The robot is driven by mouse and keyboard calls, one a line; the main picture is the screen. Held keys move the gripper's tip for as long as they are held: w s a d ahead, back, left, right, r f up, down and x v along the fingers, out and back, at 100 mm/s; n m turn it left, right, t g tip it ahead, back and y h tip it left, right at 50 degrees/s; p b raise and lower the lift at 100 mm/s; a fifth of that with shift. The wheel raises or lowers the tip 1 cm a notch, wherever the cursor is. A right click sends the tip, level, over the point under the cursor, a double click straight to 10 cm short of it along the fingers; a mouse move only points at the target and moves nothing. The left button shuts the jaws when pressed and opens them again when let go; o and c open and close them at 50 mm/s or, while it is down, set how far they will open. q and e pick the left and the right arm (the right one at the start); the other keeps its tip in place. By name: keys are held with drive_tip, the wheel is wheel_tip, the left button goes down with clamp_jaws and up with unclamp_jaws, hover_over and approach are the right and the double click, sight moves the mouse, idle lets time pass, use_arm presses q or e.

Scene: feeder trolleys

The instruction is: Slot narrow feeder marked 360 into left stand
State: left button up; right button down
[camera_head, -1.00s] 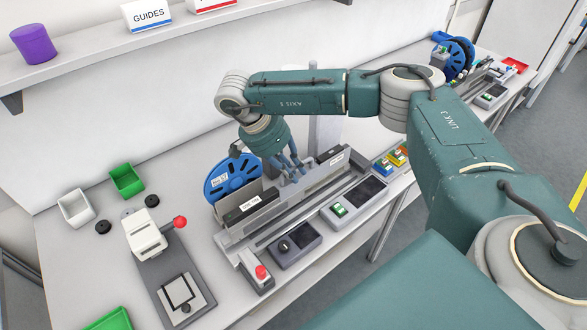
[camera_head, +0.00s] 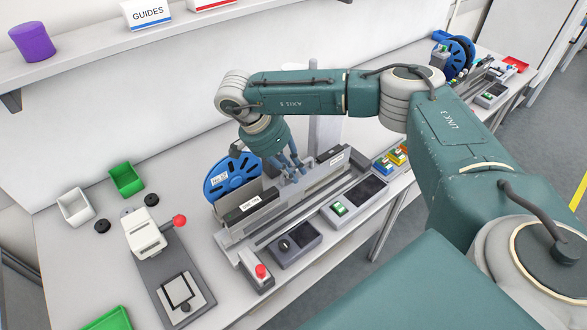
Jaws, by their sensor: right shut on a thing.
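A narrow grey feeder (camera_head: 316,176) lies lengthwise along the back of the near stand (camera_head: 229,241). It has a dark front end with a small white label (camera_head: 249,203), too small to read for certain, and a second label near its far end. A blue reel (camera_head: 232,180) stands upright at its left rear. My right gripper (camera_head: 292,172) points down and is shut on the feeder's top edge around mid-length. The fingers hide part of that edge, and I cannot tell whether the feeder is fully seated. My left gripper is out of view.
In front of the stand are a red button box (camera_head: 257,274), a knob box (camera_head: 296,244) and a screen panel (camera_head: 355,199). A grey tool with a red-knobbed lever (camera_head: 147,236) and small bins (camera_head: 126,180) stand left. Another trolley with a blue reel (camera_head: 458,58) is far right.

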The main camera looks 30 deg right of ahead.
drive_tip(key=shift+w+d+b, duration=0.15)
drive_tip(key=shift+d+b, duration=0.15)
drive_tip(key=shift+d, duration=1)
idle(0.4)
drive_tip(key=c, duration=1.6)
unclamp_jaws()
drive_tip(key=shift+a+f, duration=0.1)
drive_tip(key=v, duration=1.2)
